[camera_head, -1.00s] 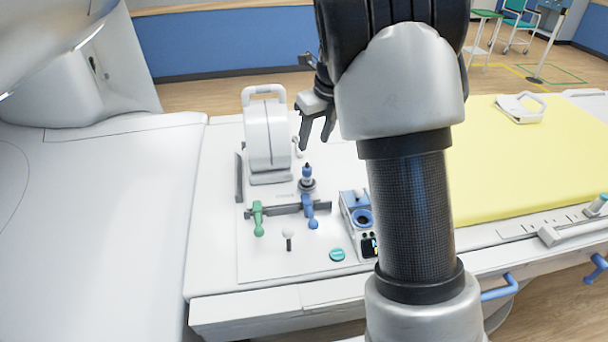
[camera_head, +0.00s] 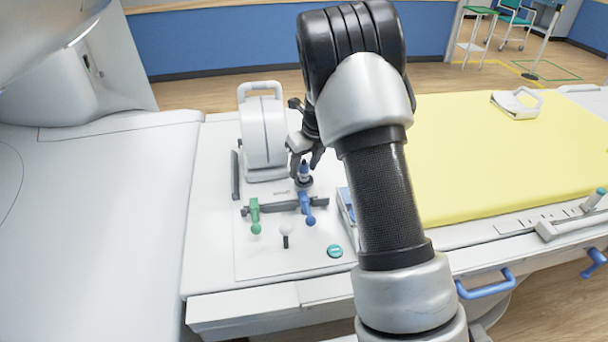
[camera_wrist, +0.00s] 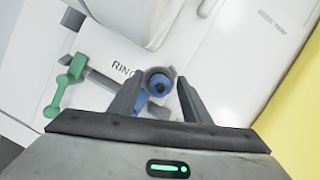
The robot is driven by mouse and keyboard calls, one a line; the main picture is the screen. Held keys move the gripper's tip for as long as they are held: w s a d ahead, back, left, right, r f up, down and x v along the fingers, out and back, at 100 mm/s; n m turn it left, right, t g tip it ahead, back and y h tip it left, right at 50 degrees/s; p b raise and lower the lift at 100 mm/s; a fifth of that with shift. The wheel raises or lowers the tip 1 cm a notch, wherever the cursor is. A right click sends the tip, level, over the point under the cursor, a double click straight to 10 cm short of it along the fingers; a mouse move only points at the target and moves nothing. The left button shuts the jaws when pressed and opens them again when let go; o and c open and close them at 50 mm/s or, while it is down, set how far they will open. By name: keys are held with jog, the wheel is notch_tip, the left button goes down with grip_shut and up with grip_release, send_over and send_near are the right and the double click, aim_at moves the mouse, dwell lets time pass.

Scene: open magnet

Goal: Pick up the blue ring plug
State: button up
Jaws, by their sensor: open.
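The blue ring plug (camera_head: 304,170) stands upright in a dark round holder on the white panel, in front of the white upright unit. In the wrist view my gripper (camera_wrist: 158,95) has one finger on each side of the plug, with no clear contact seen. The plug's lower part is partly hidden by the fingers in the wrist view.
A green lever (camera_head: 255,215) and a blue lever (camera_head: 307,208) sit on a dark bar in front of the plug. The white upright unit (camera_head: 263,135) stands close behind. A blue-edged box (camera_head: 347,207) is partly hidden by my arm. A teal button (camera_head: 334,251) lies nearer.

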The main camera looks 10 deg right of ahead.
jog(key=shift+f, duration=0.1)
grip_shut()
jog(key=shift+w, duration=0.1)
notch_tip(320, 180, up, 10)
jog(key=shift+r+p, duration=0.1)
jog(key=shift+p, duration=0.2)
